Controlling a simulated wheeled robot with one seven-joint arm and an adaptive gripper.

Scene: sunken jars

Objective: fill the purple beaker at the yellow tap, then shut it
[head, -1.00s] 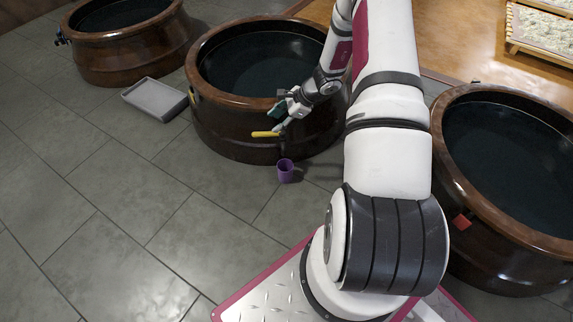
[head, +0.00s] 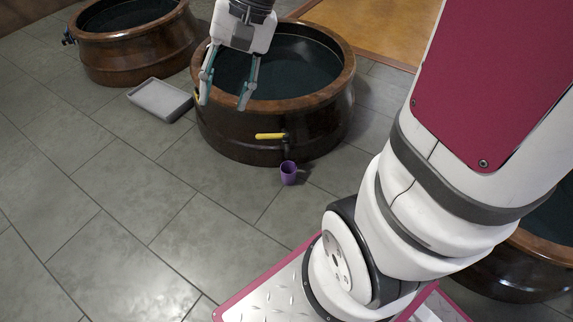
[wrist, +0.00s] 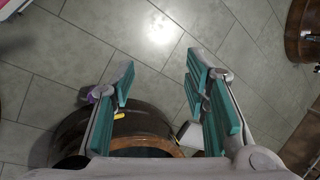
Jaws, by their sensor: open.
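The purple beaker (head: 288,173) stands upright on the floor in front of the middle jar (head: 240,140), below its tap. How full it is cannot be made out. The tap's yellow lever (head: 268,136) lies sideways, pointing left. No stream of water can be made out. My gripper (head: 223,101) is open and empty, raised up and left of the tap, apart from lever and beaker. In the wrist view the open fingers (wrist: 158,78) show with the yellow lever (wrist: 119,116) near the left finger; a bit of purple (wrist: 91,98) shows behind that finger.
Another yellow piece (head: 196,98) sits on the middle jar's left side. A grey tray (head: 160,99) lies on the floor to its left. Another dark-filled jar (head: 130,60) stands at the back left; one at the right is mostly behind my arm. The tiled floor at front left is clear.

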